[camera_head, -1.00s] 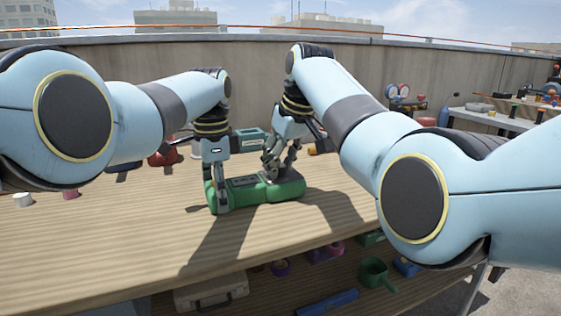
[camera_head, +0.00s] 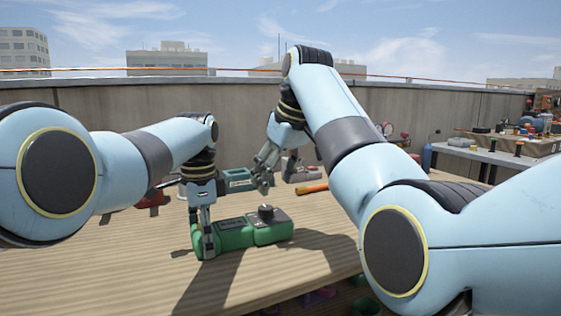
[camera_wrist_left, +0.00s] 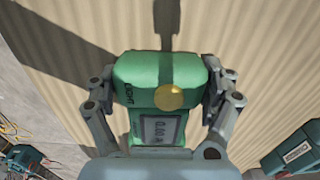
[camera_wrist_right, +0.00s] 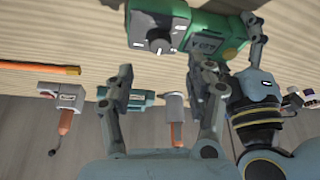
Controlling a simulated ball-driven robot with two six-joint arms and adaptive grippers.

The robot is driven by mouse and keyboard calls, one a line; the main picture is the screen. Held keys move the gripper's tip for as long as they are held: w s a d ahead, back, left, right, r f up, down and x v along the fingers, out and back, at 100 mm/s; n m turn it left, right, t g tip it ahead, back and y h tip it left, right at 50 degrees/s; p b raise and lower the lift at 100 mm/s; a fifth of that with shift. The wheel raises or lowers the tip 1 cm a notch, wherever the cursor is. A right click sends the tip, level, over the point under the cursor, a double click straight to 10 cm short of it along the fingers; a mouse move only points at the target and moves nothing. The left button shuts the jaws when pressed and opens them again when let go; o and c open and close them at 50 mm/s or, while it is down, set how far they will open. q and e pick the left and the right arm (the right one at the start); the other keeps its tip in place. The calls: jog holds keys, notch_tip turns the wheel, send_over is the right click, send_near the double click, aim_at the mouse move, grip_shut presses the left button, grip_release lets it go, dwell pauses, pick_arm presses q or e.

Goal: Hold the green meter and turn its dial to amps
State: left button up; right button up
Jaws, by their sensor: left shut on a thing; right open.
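The green meter (camera_head: 236,234) lies on the wooden table, with its black dial (camera_head: 266,212) at the right end. My left gripper (camera_head: 205,243) is shut on the meter's left end. In the left wrist view the meter (camera_wrist_left: 160,72) sits between both fingers, its display reading zeros. My right gripper (camera_head: 263,180) is open and empty, raised behind the dial and apart from it. In the right wrist view the dial (camera_wrist_right: 159,43) shows beyond the open fingers. The dial's markings are too small to read.
A teal box (camera_head: 239,180), a grey-and-red device (camera_head: 299,171) and an orange stick (camera_head: 312,189) lie behind the meter. A red item (camera_head: 153,198) is at the left. The table front is clear. A side table (camera_head: 480,152) with tools stands at the right.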

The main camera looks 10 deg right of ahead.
pick_arm(q)
jog(key=shift+f, duration=0.1)
pick_arm(e)
jog(key=v, duration=0.4)
jog(key=shift+d+r, duration=0.1)
jog(key=shift+r, duration=0.2)
pick_arm(q)
jog(key=o, duration=1.5)
jog(key=shift+c, duration=0.2)
notch_tip(320, 180, up, 9)
jog(key=p, duration=0.6)
jog(key=shift+r+p, duration=0.2)
jog(key=shift+p, duration=0.1)
pick_arm(e)
notch_tip(320, 180, up, 9)
jog(key=shift+s, duration=0.2)
pick_arm(q)
jog(key=shift+f, duration=0.15)
pick_arm(e)
jog(key=shift+w+f, duration=0.1)
jog(key=shift+f, duration=0.1)
